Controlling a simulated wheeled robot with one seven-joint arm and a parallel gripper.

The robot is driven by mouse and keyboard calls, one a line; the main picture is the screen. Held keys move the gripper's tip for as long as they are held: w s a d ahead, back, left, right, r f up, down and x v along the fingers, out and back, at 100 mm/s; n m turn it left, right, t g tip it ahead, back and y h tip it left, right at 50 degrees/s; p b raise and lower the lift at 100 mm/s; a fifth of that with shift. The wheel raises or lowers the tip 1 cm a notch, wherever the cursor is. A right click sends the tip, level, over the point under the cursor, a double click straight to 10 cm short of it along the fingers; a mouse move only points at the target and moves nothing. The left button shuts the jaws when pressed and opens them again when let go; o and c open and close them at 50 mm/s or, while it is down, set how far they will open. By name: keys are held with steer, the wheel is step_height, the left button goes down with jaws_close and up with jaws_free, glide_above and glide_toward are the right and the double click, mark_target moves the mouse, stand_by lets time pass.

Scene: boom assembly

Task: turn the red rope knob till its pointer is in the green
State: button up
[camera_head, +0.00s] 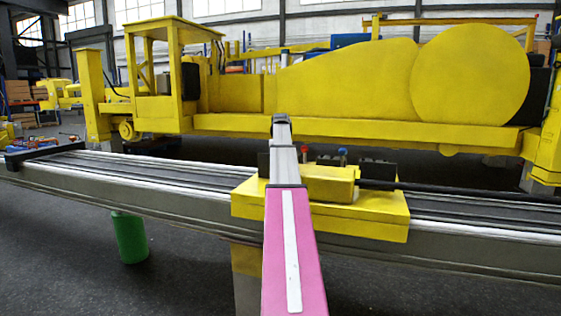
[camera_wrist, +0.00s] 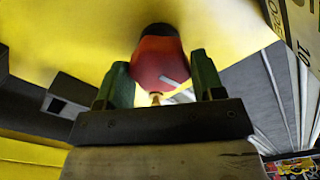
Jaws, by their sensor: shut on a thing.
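In the wrist view, the red rope knob (camera_wrist: 157,62) sits between the two green fingers of my gripper (camera_wrist: 161,74), which is shut on it. The knob has a dark end at the top and a short white line on its red side. A small pale tip shows below it. I see no green zone on the yellow surface around the knob; the fingers hide part of it. In the head view, my pink and grey arm reaches forward over the rail, and my gripper cannot be made out.
A yellow carriage block (camera_head: 375,215) sits on the long grey rail (camera_head: 130,185). A small red-topped post and a blue-topped post (camera_head: 305,151) stand behind it. A large yellow machine (camera_head: 330,85) fills the back. A green cylinder (camera_head: 129,238) stands below the rail at left.

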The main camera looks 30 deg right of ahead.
stand_by(0.4)
steer(key=o, duration=0.9)
step_height(320, 180, up, 8)
steer(key=shift+f, duration=0.2)
